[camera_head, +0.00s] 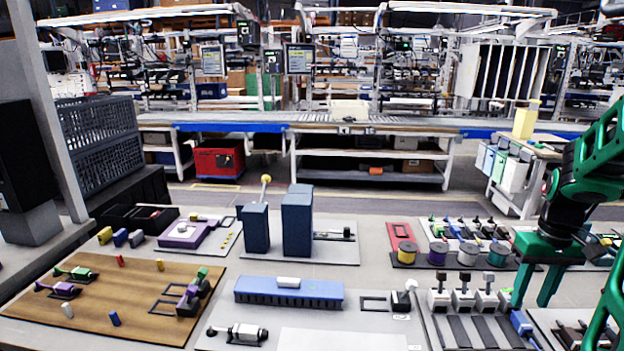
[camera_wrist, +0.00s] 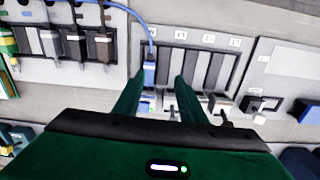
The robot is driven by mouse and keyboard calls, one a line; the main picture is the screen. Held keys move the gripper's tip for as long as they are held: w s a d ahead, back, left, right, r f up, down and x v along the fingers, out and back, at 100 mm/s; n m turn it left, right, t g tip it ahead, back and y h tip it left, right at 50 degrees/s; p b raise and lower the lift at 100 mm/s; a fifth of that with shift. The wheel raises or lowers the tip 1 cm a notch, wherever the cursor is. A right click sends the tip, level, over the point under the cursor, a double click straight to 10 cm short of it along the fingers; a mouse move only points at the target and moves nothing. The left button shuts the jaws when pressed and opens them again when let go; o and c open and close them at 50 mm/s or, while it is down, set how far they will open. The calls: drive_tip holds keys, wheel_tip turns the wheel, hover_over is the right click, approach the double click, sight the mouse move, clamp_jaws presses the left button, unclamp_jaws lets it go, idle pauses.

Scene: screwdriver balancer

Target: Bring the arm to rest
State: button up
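My gripper (camera_head: 536,286) is at the right of the head view, with its green fingers pointing down over the right part of the bench. In the wrist view my gripper (camera_wrist: 158,84) has its two fingers apart, with nothing clearly held between them. A blue plug (camera_wrist: 150,72) with a blue cable shows beside the left fingertip; I cannot tell whether they touch. The blue plug also shows below the fingers in the head view (camera_head: 521,323).
A board with dark slots (camera_wrist: 205,65) lies under the gripper. Several wire spools (camera_head: 437,254) and white-based tools (camera_head: 463,298) stand nearby. Two blue blocks (camera_head: 297,222), a blue rail (camera_head: 289,292) and a brown board (camera_head: 120,295) lie to the left.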

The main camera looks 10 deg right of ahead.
drive_tip(key=s+a+r+m, duration=0.3)
drive_tip(key=s+a, duration=1)
drive_tip(key=a, duration=0.1)
drive_tip(key=shift+s+r, duration=0.35)
drive_tip(key=shift+s, duration=0.05)
